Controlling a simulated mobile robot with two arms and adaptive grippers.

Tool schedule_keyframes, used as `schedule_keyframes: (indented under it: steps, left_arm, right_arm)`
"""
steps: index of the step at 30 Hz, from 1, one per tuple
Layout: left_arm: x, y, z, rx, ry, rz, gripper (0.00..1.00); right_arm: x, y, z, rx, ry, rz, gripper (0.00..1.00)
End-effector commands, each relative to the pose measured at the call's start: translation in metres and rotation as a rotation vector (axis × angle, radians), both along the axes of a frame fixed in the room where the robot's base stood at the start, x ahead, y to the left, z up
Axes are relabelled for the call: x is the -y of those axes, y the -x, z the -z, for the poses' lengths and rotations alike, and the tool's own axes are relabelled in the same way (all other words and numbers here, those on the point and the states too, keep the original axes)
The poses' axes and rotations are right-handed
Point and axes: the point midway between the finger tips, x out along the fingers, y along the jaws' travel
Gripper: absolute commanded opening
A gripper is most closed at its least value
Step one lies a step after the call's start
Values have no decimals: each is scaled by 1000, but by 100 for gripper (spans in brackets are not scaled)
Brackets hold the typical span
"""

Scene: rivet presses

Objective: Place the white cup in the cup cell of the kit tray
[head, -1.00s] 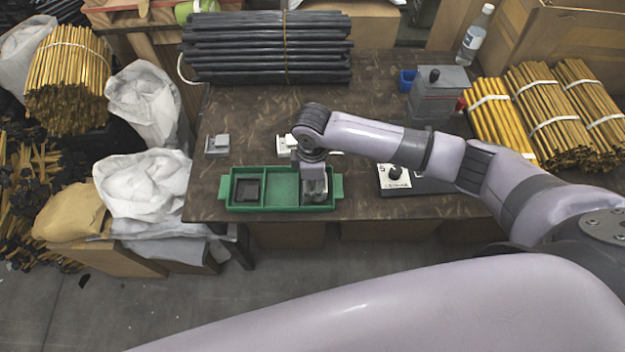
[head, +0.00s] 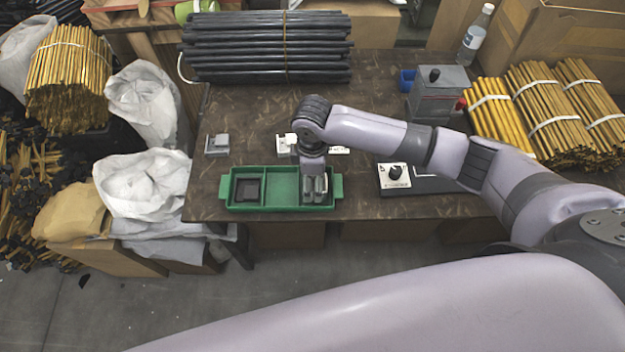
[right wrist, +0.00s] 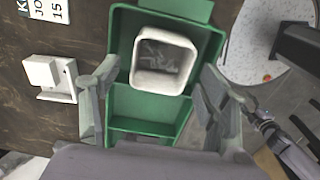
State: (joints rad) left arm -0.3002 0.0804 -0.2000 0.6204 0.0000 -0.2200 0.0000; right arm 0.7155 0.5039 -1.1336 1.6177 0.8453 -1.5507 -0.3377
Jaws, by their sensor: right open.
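The green kit tray (head: 283,208) lies near the table's front edge; it also shows in the right wrist view (right wrist: 121,50). The white cup (right wrist: 140,78), square with rounded corners, sits upright in the tray's right-end cell, its open top facing up. In the head view my gripper mostly hides it. My right gripper (head: 315,188) points down over that cell. In the right wrist view my right gripper (right wrist: 158,95) is open, its fingers spread to either side and apart from the cup. The middle cell is empty. My left gripper is not in view.
A dark square piece (head: 248,190) is in the tray's left cell. A small grey device (head: 217,145) and a white one (head: 287,145) stand behind the tray. A panel with a black knob (head: 395,173) lies to the right. Black rods (head: 265,45) lie at the back.

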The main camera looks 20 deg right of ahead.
Motion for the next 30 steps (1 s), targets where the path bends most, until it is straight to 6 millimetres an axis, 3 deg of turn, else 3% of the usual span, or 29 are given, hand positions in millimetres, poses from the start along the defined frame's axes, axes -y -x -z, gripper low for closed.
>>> schedule_keyframes:
  steps: [6,13,19,30]
  left_arm:
    - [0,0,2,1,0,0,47]
    - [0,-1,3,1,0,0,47]
    - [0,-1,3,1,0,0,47]
    - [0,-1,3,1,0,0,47]
  right_arm:
    - [-1,-1,-49,5,-3,-2,69]
    - [0,-1,-89,3,-2,-1,69]
    - [0,0,-102,1,0,-1,69]
    - [0,0,-102,0,-1,-1,69]
